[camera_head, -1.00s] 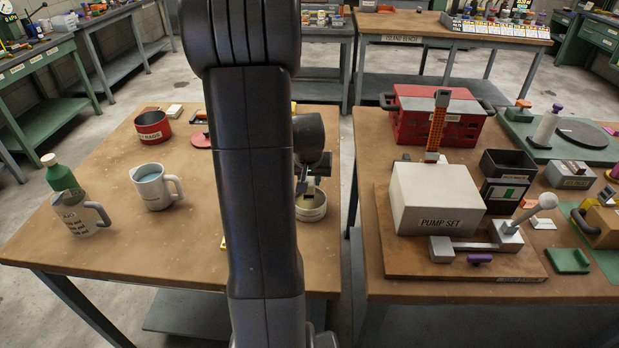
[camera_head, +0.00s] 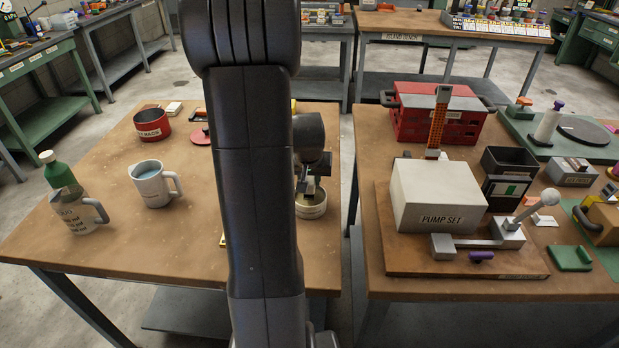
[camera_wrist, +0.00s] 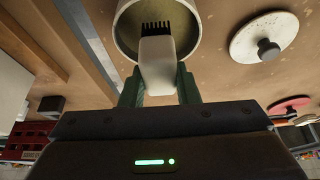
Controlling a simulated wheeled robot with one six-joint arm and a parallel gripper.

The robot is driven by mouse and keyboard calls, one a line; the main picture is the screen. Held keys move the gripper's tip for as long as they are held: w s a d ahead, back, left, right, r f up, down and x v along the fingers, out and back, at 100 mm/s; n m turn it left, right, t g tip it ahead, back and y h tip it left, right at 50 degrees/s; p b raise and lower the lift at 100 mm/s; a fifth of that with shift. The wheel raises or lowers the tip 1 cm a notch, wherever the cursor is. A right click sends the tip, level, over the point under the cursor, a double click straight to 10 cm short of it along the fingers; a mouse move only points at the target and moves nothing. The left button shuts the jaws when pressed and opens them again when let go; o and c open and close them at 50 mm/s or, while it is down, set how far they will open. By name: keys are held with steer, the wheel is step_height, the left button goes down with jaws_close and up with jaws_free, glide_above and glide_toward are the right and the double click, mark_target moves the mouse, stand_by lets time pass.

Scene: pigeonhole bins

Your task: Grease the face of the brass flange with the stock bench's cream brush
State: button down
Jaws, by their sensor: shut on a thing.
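My gripper (camera_wrist: 158,92) is shut on the cream brush (camera_wrist: 157,62), holding it by its pale body between the two green fingers. The brush's dark bristles point into the mouth of a round cream pot (camera_wrist: 126,30). Whether the bristles touch what is in the pot I cannot tell. In the head view my gripper (camera_head: 308,188) is low over the same pot (camera_head: 312,211) on the left bench, partly behind my arm, and the brush is hidden there. I cannot make out a brass flange in either view.
A pale round lid with a dark knob (camera_wrist: 264,38) lies beside the pot. The left bench (camera_head: 110,240) also holds a steel mug (camera_head: 152,186), a jug (camera_head: 75,215), a green bottle (camera_head: 58,172) and a red tin (camera_head: 152,126). A "PUMP SET" block (camera_head: 438,198) stands on the right bench.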

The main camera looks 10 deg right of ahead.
steer(key=shift+f+b, duration=0.6)
steer(key=shift+f, duration=0.1)
steer(key=c, duration=1)
jaws_free()
steer(key=shift+c, duration=0.5)
steer(key=shift+c, duration=1.4)
steer(key=shift+r, duration=0.15)
steer(key=c, duration=0.7)
steer(key=shift+c, duration=0.4)
